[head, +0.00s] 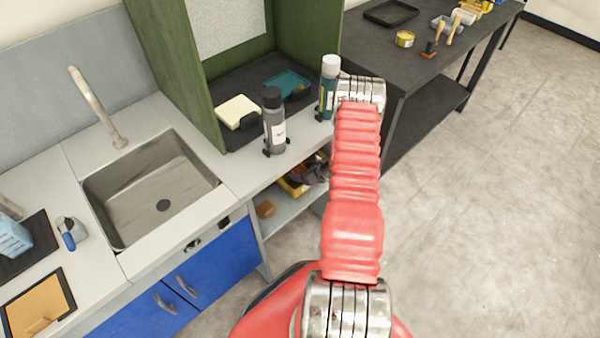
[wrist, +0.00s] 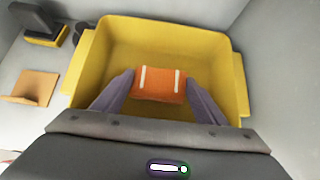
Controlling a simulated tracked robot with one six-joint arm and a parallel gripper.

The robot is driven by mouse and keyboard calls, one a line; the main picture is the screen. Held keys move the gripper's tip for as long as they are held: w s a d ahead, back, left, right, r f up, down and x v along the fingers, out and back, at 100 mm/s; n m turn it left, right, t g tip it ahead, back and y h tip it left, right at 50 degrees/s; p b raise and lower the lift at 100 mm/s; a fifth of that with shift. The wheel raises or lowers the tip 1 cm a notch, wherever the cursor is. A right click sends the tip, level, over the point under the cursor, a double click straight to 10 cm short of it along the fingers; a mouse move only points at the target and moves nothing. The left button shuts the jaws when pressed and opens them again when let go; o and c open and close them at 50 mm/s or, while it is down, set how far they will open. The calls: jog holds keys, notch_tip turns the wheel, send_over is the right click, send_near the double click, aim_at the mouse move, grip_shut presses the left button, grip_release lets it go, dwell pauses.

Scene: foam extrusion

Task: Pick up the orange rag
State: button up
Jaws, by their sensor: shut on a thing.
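The orange rag (wrist: 158,84) is a folded bundle with two white stripes, seen in the wrist view inside a yellow bin (wrist: 210,40). My gripper (wrist: 159,78) reaches into the bin. Its two grey fingers press on the left and right sides of the rag, and it is shut on it. The bin's near side is hidden behind my gripper. In the head view the yellow bin (head: 292,188) stands on the shelf under the counter, partly hidden by my gripper. The rag cannot be made out there.
Above, the counter holds a dark bottle (head: 274,125), a green bottle (head: 328,88) and a sink (head: 150,190). Blue cabinet doors (head: 220,255) are at left. A dark table (head: 430,55) stands behind at right.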

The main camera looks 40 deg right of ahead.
jog(key=shift+r, duration=0.1)
jog(key=shift+c, duration=0.3)
jog(key=shift+s+a+r, duration=0.1)
jog(key=shift+a+r, duration=0.05)
jog(key=shift+r, duration=0.6)
notch_tip(320, 180, up, 5)
jog(key=shift+r, duration=0.1)
jog(key=s+a, duration=1.1)
jog(key=a, duration=0.5)
jog(key=shift+s, duration=0.2)
jog(key=o, duration=0.4)
jog(key=c, duration=0.5)
